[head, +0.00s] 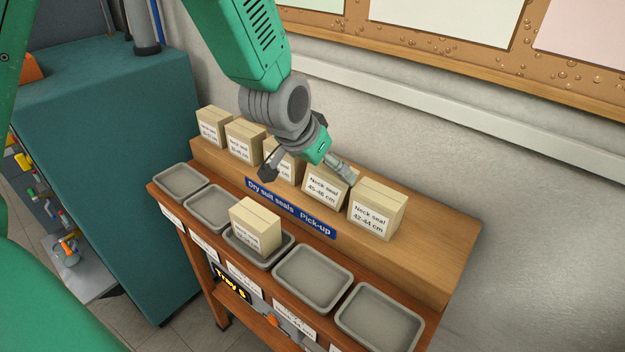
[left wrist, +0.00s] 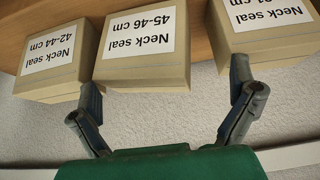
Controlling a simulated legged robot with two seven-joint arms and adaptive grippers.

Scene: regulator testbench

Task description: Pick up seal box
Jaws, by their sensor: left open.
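Several tan neck seal boxes stand in a row on the wooden shelf. The box labelled 45-46 cm (head: 323,188) is second from the right, beside the 42-44 cm box (head: 376,211). Another box (head: 256,226) sits in the middle tray, its label too small to read. My right gripper is out of view.
A wooden stand holds the shelf (head: 437,250), with a blue "Dry suit seals Pick-up" sign (head: 290,207). Empty grey trays (head: 313,277) line its front. A wall with a rail (head: 440,109) stands close behind. A teal cabinet (head: 115,150) is at the left.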

